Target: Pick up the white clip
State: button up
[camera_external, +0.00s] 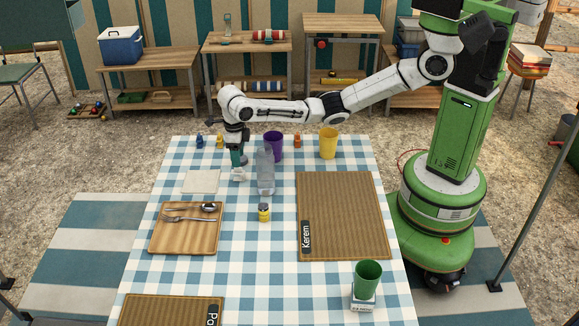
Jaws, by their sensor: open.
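My gripper (238,170) is open and points down over the far left part of the checked table. A small white shape (239,176) shows right at its fingertips. It may be the white clip, but it is too small to tell from the fingers, and I cannot tell whether they touch it. No other thing in view is clearly a white clip.
A clear bottle (265,175) stands close right of my gripper, with a purple cup (275,146) behind. A folded white cloth (201,182) lies left; a wooden tray (160,241) with cutlery, a yellow jar (264,213) and a "Kerem" placemat (345,215) are nearer.

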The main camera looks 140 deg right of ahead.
aim_at(239, 171)
jog(key=shift+w+a+f, duration=0.1)
jog(key=shift+f, duration=3.45)
grip_shut()
jog(key=shift+r, duration=0.1)
